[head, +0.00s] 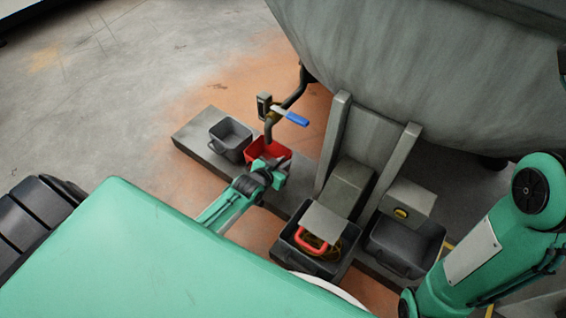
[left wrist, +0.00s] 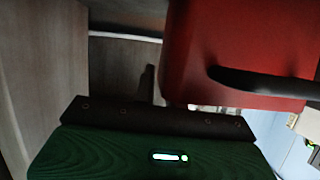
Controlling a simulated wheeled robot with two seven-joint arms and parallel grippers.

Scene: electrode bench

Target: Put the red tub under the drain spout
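The red tub (head: 256,149) stands on the low grey ledge, below the lower end of the drain spout (head: 268,129). The spout is a dark bent pipe coming from the tank, with a blue-handled valve (head: 291,118). My left gripper (head: 273,165) is at the tub's near side and hides part of it. In the left wrist view the red tub (left wrist: 235,45) fills the upper right, with a dark curved handle (left wrist: 260,88) across it. I cannot tell whether the left fingers are open or touch the tub. My right arm shows at the right; its gripper is out of view.
A grey tub (head: 231,139) stands left of the red one on the ledge (head: 190,135). Two dark bins (head: 290,250) (head: 410,250) sit nearer, one holding a red-handled item (head: 311,243). The large grey tank (head: 420,70) overhangs the back. The floor at the left is clear.

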